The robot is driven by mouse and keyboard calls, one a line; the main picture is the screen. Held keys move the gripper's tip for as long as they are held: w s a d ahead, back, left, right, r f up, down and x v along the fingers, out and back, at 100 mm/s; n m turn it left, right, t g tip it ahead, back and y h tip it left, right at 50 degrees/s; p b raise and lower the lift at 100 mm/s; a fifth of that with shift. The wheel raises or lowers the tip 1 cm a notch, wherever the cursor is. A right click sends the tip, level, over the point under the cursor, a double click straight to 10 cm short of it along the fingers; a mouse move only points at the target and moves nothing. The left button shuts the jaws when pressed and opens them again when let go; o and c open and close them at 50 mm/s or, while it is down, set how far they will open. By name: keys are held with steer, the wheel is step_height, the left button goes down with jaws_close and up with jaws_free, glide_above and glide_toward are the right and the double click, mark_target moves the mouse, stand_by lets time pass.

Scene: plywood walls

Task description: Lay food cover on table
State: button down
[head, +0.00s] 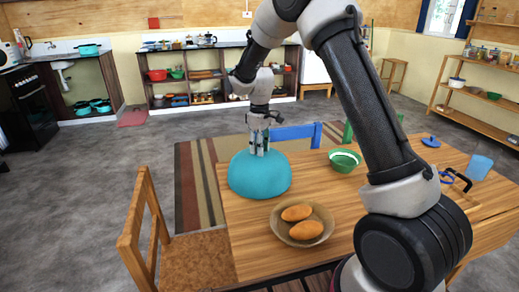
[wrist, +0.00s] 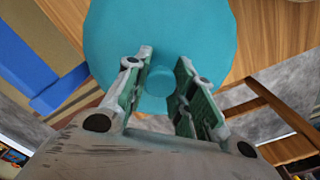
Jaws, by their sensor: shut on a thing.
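The food cover (head: 260,177) is a teal dome at the left corner of the wooden table (head: 243,233) in the head view. My gripper (head: 259,149) points down at its top and is shut on its knob. In the wrist view the teal cover (wrist: 160,35) fills the upper middle, and the round knob (wrist: 159,81) sits between the fingers of my gripper (wrist: 163,82). The cover is upright, and its rim is at or close to the table top; I cannot tell whether it touches.
A bowl with two orange-brown breads (head: 303,222) stands right of the cover. A green bowl (head: 344,160) is farther back. A wooden chair (head: 155,230) is at the left, a blue chair (head: 297,134) behind. Bare table lies in front of the cover.

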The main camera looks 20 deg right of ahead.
steer(key=shift+f, duration=0.35)
steer(key=c, duration=1.2)
jaws_free()
steer(key=shift+f, duration=0.1)
step_height(320, 180, up, 12)
steer(key=shift+r, duration=0.25)
